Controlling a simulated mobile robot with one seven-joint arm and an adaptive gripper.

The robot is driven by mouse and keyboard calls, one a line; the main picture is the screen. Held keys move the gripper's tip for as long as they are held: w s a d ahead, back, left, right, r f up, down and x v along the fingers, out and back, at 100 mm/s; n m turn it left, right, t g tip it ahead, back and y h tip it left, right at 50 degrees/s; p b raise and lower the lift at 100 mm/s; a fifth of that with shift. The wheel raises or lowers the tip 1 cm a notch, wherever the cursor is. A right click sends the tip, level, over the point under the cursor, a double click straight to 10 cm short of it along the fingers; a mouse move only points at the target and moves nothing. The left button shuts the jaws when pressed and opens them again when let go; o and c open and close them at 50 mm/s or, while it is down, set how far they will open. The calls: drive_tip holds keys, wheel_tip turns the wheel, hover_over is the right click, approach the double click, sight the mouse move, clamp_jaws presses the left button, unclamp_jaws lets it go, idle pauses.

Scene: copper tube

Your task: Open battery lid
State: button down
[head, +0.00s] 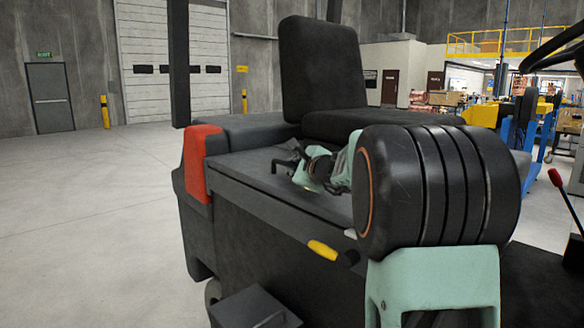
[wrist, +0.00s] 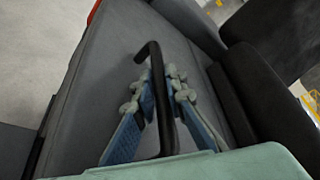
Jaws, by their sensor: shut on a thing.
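The battery lid (head: 245,168) is a dark grey panel on the side of the black vehicle; it looks flat and level in the head view. In the wrist view the lid (wrist: 100,75) fills much of the picture. A black bar handle (wrist: 153,60) stands up from it. My gripper (wrist: 158,88) has its blue-padded fingers on both sides of this handle and is shut on it. In the head view my gripper (head: 300,168) is small and low over the lid, partly hidden behind my own arm.
The black seat (head: 322,70) rises just behind the lid. A red block (head: 200,160) sits at the lid's left end. A yellow piece (head: 322,250) is on the vehicle's side below. Open concrete floor (head: 90,200) lies to the left.

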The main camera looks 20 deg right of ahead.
drive_tip(key=shift+r, duration=0.15)
drive_tip(key=r+p, duration=0.1)
drive_tip(key=p, duration=0.2)
drive_tip(key=shift+d+r, duration=0.15)
drive_tip(key=shift+r, duration=0.15)
drive_tip(key=w+d+r+m+g+y+p, duration=0.1)
drive_tip(key=w+d+r+m+y+p, duration=0.1)
drive_tip(key=d+r+p, duration=0.6)
drive_tip(key=w+d+r+m+g+y+p, duration=0.2)
drive_tip(key=w+d+r+m+p, duration=0.2)
drive_tip(key=p, duration=1.5)
drive_tip(key=shift+w+d+r+m, duration=0.4)
drive_tip(key=shift+d+r+m, duration=0.7)
drive_tip(key=shift+d+r, duration=1.15)
drive_tip(key=shift+d+f, duration=0.1)
drive_tip(key=shift+d, duration=0.05)
